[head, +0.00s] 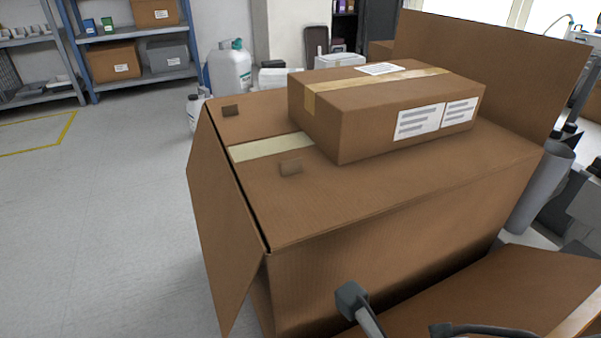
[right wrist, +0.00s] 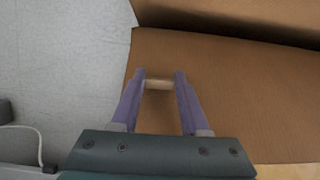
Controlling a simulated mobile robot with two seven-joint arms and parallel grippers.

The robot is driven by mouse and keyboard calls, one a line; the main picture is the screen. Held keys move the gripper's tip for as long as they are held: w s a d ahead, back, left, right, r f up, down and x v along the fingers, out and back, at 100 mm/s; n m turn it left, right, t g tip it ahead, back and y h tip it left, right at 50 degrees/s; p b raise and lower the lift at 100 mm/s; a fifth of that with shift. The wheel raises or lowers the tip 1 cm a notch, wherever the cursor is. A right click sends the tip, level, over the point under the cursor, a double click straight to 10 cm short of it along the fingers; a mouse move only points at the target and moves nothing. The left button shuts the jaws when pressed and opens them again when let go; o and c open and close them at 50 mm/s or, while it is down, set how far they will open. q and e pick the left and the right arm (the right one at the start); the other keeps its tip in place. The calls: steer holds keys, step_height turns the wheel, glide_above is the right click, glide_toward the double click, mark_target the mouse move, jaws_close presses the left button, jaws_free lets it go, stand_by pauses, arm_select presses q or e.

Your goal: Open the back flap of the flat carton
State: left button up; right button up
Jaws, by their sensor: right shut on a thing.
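A brown carton panel (head: 470,296) with a pale strip along its right side shows at the lower right of the head view, cut off by the frame. In the right wrist view, my right gripper (right wrist: 159,80) has its purple fingers shut on a small light-brown cardboard tab (right wrist: 158,85), over a brown cardboard panel (right wrist: 230,95). A second panel (right wrist: 230,12) rises beyond a dark gap. I cannot tell for certain which carton this is.
A large carton (head: 390,250) fills the middle, its left flap (head: 222,215) hanging out and its far right flap (head: 500,65) standing up. A taped box (head: 370,125) lies on it. A grey cylinder (head: 540,185) stands at right. The left floor is clear before shelves (head: 140,75).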

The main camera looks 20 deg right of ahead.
jaws_close()
stand_by(0.8)
